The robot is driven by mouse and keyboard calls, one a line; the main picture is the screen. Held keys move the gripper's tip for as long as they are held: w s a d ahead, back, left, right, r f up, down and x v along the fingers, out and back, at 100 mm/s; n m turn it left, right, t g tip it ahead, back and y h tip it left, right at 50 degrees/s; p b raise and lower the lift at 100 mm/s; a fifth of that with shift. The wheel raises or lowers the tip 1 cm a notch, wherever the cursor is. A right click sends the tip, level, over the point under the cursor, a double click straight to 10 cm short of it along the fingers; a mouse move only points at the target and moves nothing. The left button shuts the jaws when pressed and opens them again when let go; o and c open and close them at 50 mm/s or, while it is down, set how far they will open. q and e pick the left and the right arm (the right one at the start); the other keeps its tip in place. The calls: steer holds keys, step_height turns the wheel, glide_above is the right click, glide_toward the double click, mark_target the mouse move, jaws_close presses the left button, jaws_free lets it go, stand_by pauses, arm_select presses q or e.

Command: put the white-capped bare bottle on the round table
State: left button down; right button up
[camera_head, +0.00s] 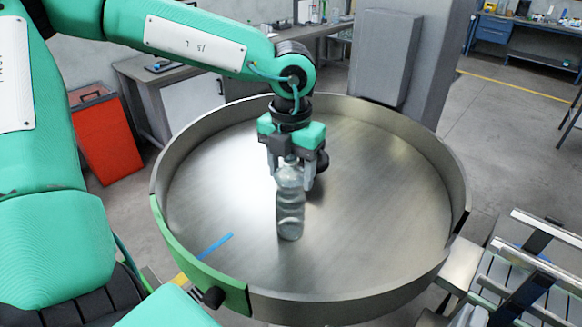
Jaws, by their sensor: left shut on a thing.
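The round table (370,215) is a wide metal disc with a raised rim, in the middle of the head view. My left gripper (288,168) points down over it and is shut on the upper part of a clear, unlabelled bottle (290,212). The bottle is upright over the middle-left of the table. Its cap is mostly hidden between the fingers, so its colour is hard to tell. I cannot tell whether the bottle's base touches the table surface. My right gripper is not in view.
The table's rim (455,190) stands all around, with a green section (190,262) at the front left. A blue strip (214,246) lies on the surface. A grey pillar (400,60) stands behind. A conveyor frame (530,270) is at the right. The table's right half is clear.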

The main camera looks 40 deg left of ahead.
arm_select(q)
steer(key=shift+f, duration=0.1)
steer(key=shift+c, duration=2.3)
jaws_free()
